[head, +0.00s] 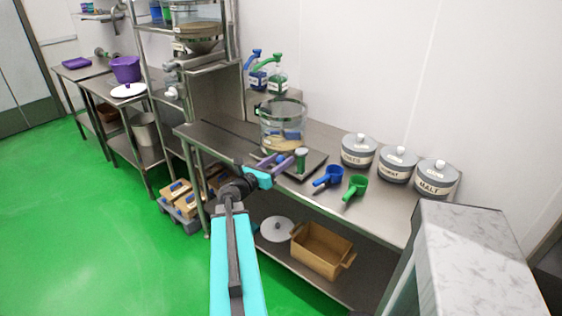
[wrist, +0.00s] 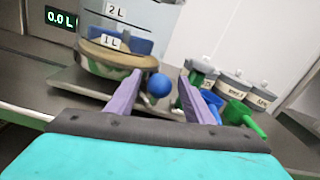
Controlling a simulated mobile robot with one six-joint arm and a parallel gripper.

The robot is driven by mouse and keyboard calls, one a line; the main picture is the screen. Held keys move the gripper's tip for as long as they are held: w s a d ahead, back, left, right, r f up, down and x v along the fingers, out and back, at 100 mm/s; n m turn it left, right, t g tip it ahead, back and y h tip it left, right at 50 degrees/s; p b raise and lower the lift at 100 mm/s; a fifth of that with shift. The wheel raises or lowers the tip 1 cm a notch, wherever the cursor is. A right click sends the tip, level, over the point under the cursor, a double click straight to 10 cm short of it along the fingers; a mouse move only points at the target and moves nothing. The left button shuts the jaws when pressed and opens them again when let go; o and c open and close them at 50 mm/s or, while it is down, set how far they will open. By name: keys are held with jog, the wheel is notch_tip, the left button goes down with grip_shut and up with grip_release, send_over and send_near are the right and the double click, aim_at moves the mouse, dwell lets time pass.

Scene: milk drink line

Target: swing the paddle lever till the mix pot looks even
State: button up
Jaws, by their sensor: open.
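The mix pot (head: 283,112) is a clear vessel on the steel counter. It also shows in the wrist view (wrist: 98,25), with 1 L and 2 L labels. A tan layer lies at its bottom, with paler contents above and a blue paddle part inside. The two look separate, not even. A blue ball knob (wrist: 158,85), seemingly the paddle lever's end, shows between my gripper's purple fingers in the wrist view. My gripper (wrist: 160,76) is open around it, with no clear contact. In the head view my gripper (head: 278,160) is in front of the pot, and the lever is mostly hidden.
A green-topped cylinder (head: 301,160) stands close right of my gripper. A blue scoop (head: 328,177), a green scoop (head: 355,186) and lidded canisters (head: 398,163) are farther right. Pump bottles (head: 277,80) stand behind. A display (wrist: 60,18) reads 0.0 L.

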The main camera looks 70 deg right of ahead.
jog(key=b+v, duration=0.1)
jog(key=v, duration=0.3)
jog(key=shift+w+a, duration=0.1)
jog(key=shift+a, duration=0.35)
jog(key=shift+w+a+r+p, duration=0.1)
jog(key=shift+a+r+p, duration=0.1)
jog(key=shift+p, duration=0.25)
jog(key=p, duration=1.1)
send_near(278, 162)
jog(key=shift+v, duration=1)
